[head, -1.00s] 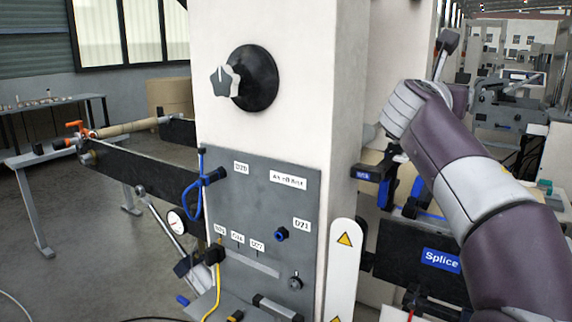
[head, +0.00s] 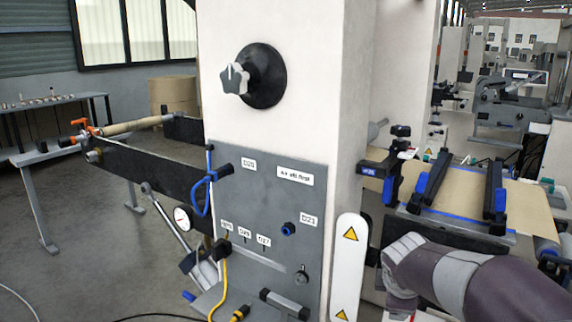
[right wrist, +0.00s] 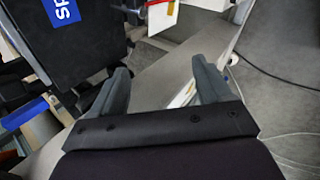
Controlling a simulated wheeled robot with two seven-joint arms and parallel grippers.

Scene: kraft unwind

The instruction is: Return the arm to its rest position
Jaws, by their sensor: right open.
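My right arm (head: 475,285) comes in from the lower right of the head view, with its forearm low in front of the splice table. Its gripper fingers are out of the head view. In the right wrist view my right gripper (right wrist: 158,88) has its two grey fingers spread wide apart with nothing between them. Grey floor and a machine edge lie beyond the fingers. My left arm and gripper are not in view.
A white machine column (head: 285,130) with a black-based knob (head: 262,77) and a grey panel (head: 262,215) stands left of my arm. The splice table with brown paper (head: 460,195) and blue-black clamps (head: 432,178) lies behind it. A blue label (right wrist: 62,10) shows close by.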

